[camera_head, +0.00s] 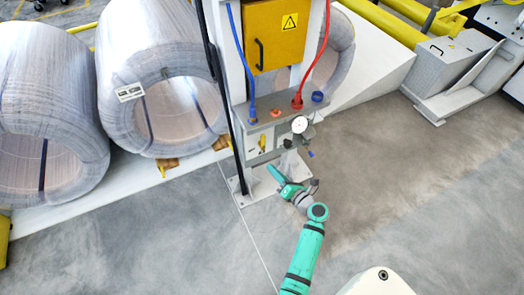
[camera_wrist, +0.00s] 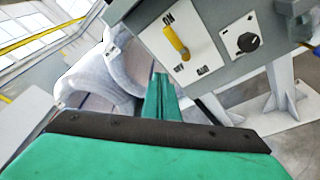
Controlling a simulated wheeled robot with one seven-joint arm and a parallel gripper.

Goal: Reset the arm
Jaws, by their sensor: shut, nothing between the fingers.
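My green arm (camera_head: 303,255) reaches up from the bottom of the head view. My gripper (camera_head: 272,172) is at its end, in front of the foot of the grey control box and beside its post. In the wrist view the gripper's green fingers (camera_wrist: 161,100) are together with nothing between them. The control box (camera_head: 275,128) carries a yellow switch handle (camera_head: 262,143), which also shows in the wrist view (camera_wrist: 177,43) on a white plate marked ON. The gripper is apart from the handle in the wrist view.
Large wire coils (camera_head: 165,85) lie on a white platform at the left. A yellow cabinet (camera_head: 275,35) hangs above the control box, with a blue hose and a red hose (camera_head: 318,55). The floor at right is clear.

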